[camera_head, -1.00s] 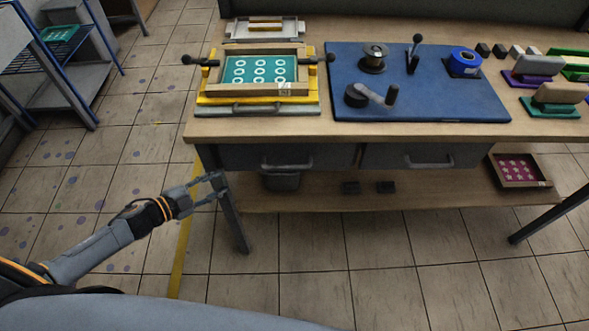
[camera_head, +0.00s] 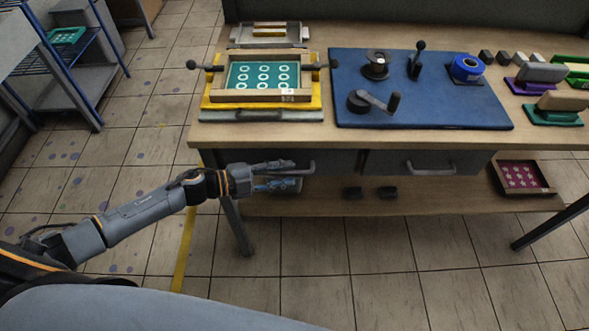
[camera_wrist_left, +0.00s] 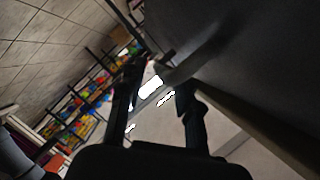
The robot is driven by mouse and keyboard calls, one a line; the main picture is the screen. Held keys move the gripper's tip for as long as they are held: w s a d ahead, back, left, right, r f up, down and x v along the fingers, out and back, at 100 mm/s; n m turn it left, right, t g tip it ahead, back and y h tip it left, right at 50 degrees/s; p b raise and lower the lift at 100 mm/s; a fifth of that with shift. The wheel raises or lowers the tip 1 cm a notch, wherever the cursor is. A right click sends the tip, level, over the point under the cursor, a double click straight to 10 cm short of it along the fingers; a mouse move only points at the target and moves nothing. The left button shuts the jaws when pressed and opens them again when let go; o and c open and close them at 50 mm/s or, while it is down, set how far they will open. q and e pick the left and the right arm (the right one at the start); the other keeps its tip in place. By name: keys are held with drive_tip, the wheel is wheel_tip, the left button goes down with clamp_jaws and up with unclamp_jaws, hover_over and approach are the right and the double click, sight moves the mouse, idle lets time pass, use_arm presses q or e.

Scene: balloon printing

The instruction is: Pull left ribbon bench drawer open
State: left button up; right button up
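The left ribbon bench drawer (camera_head: 338,162) is a dark grey drawer under the left part of the worktop. It looks closed. Its light bar handle (camera_head: 312,168) is partly hidden by my left gripper (camera_head: 294,176), which reaches in from the left in front of the drawer. The two fingers are apart, one above the other, with their tips at the handle. In the left wrist view, my left gripper (camera_wrist_left: 160,92) is open and the grey handle (camera_wrist_left: 195,58) runs just ahead of and between the fingertips. I cannot tell whether they touch. My right gripper is not in view.
A second drawer (camera_head: 385,163) with its own handle is at the right. The wooden worktop (camera_head: 255,138) above carries a screen frame (camera_head: 315,95) and a blue mat (camera_head: 450,112). A lower shelf (camera_head: 330,208) and a table leg (camera_head: 236,225) are below. Floor in front is clear.

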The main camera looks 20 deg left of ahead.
sight(294, 173)
use_arm(q)
drive_tip(key=shift+x, duration=1.6)
clamp_jaws()
